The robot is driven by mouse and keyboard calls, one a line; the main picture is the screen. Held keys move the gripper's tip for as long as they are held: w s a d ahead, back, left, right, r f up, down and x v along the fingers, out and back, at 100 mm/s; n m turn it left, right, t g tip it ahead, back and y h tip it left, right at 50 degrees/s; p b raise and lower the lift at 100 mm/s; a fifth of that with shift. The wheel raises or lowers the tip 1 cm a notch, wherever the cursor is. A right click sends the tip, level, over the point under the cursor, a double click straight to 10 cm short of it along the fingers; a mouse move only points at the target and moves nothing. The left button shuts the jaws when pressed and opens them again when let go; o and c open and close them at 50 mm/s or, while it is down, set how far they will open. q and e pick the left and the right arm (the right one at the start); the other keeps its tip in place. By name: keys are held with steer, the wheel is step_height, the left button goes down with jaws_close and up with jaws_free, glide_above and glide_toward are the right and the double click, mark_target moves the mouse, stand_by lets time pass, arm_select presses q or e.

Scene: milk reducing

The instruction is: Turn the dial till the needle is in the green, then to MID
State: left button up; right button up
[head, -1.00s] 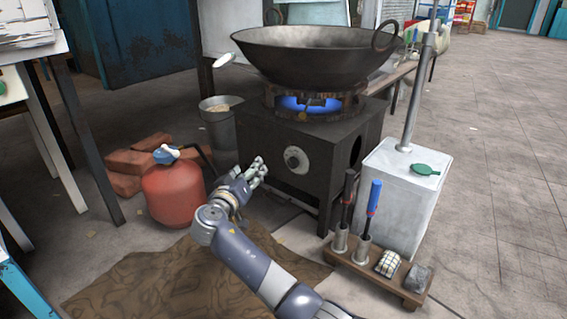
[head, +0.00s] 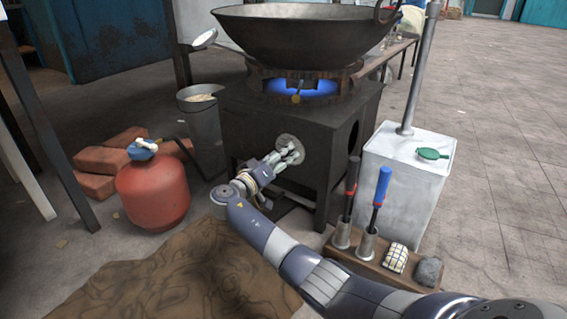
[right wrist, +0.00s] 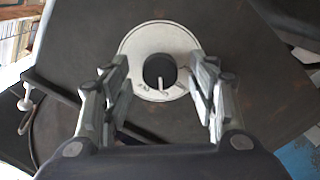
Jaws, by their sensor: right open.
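The dial (right wrist: 157,68) is a black knob on a round pale plate (right wrist: 135,42) with small dark marks along its lower edge. Its white pointer line points nearly straight down in the right wrist view. In the head view the dial's plate (head: 286,138) is on the stove front, with the knob hidden behind my right gripper (head: 292,154). That gripper is open, its fingers on either side of the knob in the right wrist view; I cannot tell whether they touch it. A blue flame (head: 308,87) burns under the wok (head: 300,38). I see no gauge needle or green zone. My left gripper is not in view.
The dark stove (head: 245,130) stands on paving. A red gas cylinder (head: 152,195) and bricks (head: 95,187) are at left. A rack (head: 400,285) with blue-handled and dark-handled tools stands at front right, beside a white metal box (head: 400,175) with a pole.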

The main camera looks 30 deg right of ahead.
steer(key=shift+w+d, duration=0.3)
steer(key=shift+d, duration=0.35)
steer(key=c, duration=1.1)
steer(key=shift+o, duration=0.2)
steer(key=shift+n+p, duration=5.25)
steer(key=shift+n, duration=2.75)
